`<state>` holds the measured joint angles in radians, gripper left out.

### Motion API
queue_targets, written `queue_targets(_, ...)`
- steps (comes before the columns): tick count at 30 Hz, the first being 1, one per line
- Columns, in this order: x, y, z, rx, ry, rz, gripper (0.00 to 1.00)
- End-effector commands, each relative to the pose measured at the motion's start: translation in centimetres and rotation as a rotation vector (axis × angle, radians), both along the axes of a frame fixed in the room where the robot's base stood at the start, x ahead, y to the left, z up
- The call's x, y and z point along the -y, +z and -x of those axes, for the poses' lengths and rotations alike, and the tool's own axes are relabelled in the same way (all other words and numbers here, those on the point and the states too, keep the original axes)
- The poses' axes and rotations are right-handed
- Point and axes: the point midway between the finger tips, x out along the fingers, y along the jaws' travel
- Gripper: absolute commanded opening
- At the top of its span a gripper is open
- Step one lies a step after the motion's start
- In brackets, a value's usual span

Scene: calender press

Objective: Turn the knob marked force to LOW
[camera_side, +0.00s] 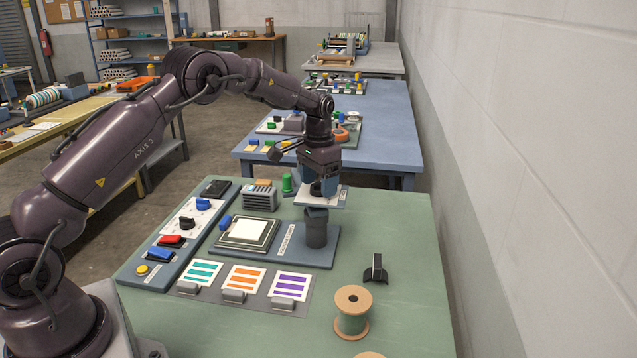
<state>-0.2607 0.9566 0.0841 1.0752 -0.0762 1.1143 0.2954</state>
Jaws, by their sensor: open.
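A control panel (186,217) lies at the left edge of the green table. It carries a blue knob (203,204), a black knob (187,223), a red control (171,240), a blue control (158,254) and a yellow button (142,270). The markings are too small to read, so I cannot tell which knob is marked force or where it points. My gripper (318,188) is open, pointing down beside the white plate above the dark post (316,230), well right of the panel. Its fingertips are partly obscured.
A base with a framed white pad (245,232) lies between panel and post. Three striped cards (243,279) lie in front. A green spool (351,312) and a black clip (375,269) stand to the right. A grey ribbed block (260,197) and green cylinder (288,184) stand behind.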

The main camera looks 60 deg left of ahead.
Motion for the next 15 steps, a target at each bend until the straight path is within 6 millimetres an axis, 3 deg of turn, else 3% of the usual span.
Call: queue_targets(15,0.0,10.2,0.0,0.004,0.001,-0.001,0.69)
